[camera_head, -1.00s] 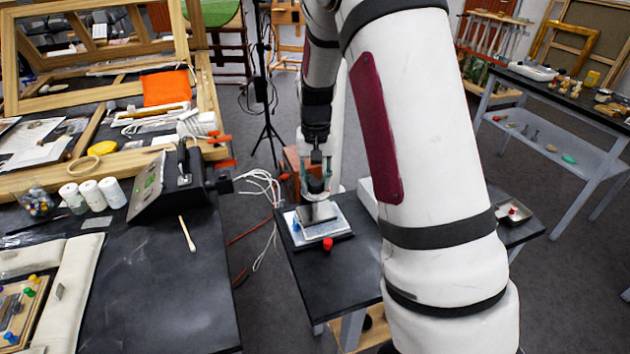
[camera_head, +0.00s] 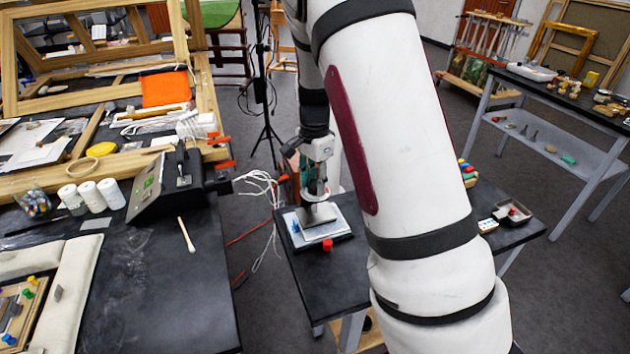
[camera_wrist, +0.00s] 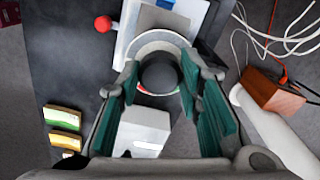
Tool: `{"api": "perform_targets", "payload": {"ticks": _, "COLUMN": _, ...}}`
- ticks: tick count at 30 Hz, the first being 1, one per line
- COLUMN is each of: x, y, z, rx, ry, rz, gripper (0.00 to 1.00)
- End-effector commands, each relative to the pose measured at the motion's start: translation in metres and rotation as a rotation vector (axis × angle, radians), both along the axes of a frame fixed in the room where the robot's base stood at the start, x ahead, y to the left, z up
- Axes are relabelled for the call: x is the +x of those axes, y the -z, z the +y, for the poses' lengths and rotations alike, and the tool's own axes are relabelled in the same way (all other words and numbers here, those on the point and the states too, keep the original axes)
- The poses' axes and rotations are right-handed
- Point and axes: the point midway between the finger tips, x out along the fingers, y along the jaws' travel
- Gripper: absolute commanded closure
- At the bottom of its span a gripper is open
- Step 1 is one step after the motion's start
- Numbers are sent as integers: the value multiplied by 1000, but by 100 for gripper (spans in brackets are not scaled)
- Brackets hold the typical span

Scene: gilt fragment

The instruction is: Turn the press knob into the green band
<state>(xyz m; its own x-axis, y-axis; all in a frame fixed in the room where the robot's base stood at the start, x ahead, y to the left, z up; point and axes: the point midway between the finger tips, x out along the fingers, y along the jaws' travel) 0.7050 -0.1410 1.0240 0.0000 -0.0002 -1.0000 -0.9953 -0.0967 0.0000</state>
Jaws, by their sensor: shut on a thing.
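The press knob (camera_wrist: 159,75) is a dark round cap in the wrist view. It sits between the teal finger pads of my gripper (camera_wrist: 160,82), which is shut on it. A pale ring surrounds the knob, and small bits of red and green show at its lower edge. No pointer is clear, so I cannot tell where the knob stands against the green band. In the head view my gripper (camera_head: 316,188) is above the press, whose pale base plate (camera_head: 300,238) lies on a small dark table (camera_head: 330,280). The gripper hides most of the press.
A red button (camera_head: 328,244) is at the base's front edge. In the wrist view a white block (camera_wrist: 145,128) and yellow-green boxes (camera_wrist: 62,117) are near the fingers. White cables (camera_head: 262,190) hang left of the table.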

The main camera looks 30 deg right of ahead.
Motion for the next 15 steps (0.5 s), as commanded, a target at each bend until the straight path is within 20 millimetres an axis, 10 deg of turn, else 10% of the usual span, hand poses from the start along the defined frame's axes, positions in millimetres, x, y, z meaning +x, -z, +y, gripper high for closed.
{"api": "perform_targets", "payload": {"ticks": 15, "x": 1, "y": 0, "z": 1, "rx": 0, "ry": 305, "rz": 1, "gripper": 95}}
